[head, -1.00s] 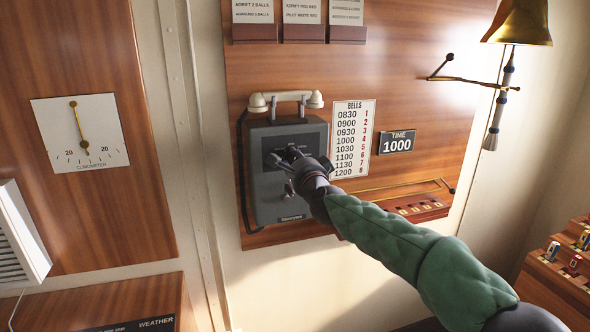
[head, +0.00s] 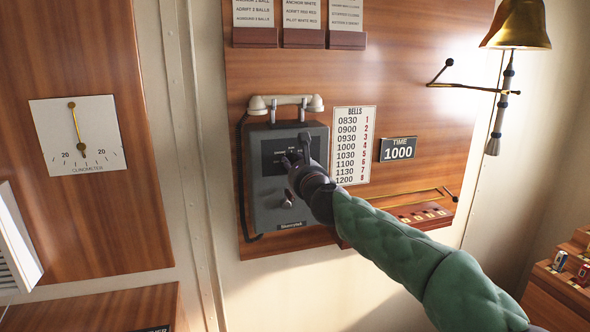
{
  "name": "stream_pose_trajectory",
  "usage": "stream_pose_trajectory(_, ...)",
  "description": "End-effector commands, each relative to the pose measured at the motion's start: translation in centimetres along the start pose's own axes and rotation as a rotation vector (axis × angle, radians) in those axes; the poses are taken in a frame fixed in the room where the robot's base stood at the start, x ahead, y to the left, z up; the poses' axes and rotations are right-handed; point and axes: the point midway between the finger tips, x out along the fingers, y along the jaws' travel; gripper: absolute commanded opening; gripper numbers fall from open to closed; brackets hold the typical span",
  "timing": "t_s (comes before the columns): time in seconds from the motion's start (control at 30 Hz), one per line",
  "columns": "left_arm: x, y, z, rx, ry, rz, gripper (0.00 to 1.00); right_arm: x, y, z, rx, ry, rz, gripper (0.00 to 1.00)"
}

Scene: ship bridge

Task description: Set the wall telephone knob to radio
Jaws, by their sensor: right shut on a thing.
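The wall telephone (head: 262,212) is a grey box on the wooden wall panel, with a pale handset (head: 285,103) lying across its top. A dark dial plate (head: 272,152) with small white lettering sits on its upper front. The lettering is too small to read. My right gripper (head: 295,152) is at this plate, shut on the telephone's knob. The fingers and wrist hide the knob, so its pointing direction cannot be told. A small crank (head: 287,201) sticks out lower on the box. My left gripper is out of view.
Right of the telephone are a bells chart (head: 352,145) and a time sign (head: 398,149) reading 1000. A brass rail (head: 405,192) is below them. A brass bell (head: 517,25) hangs at the upper right. A clinometer (head: 78,137) is on the left panel.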

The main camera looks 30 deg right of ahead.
Motion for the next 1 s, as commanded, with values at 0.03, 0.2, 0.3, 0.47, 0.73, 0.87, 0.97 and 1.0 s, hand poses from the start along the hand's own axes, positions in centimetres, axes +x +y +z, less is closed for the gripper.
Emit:
stream_pose_trajectory(0.03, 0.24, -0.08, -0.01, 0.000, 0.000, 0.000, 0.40, 0.03, 0.14, -0.11, 0.030, 0.000, 0.001, 0.00)
stream_pose_trajectory(0.2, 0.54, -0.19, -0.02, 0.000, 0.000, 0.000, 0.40, 0.03, 0.07, -0.08, 0.128, 0.000, 0.000, 0.00)
stream_pose_trajectory(0.3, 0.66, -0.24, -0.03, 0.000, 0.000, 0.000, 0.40, 0.03, 0.04, -0.06, 0.167, 0.000, 0.000, 0.00)
stream_pose_trajectory(0.47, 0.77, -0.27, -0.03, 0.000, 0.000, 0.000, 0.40, 0.03, 0.02, -0.05, 0.207, 0.000, 0.000, 0.00)
stream_pose_trajectory(0.73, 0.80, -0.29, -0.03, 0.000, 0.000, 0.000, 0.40, 0.03, 0.00, -0.03, 0.227, 0.001, 0.000, 0.00)
stream_pose_trajectory(0.87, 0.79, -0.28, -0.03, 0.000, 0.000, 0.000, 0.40, 0.03, 0.00, -0.03, 0.226, 0.001, 0.000, 0.00)
stream_pose_trajectory(0.97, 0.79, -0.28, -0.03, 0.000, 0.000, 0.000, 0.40, 0.03, -0.01, -0.03, 0.226, 0.001, 0.000, 0.00)
stream_pose_trajectory(1.0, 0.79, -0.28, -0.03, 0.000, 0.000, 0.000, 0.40, 0.03, 0.00, -0.03, 0.226, 0.001, 0.000, 0.38)
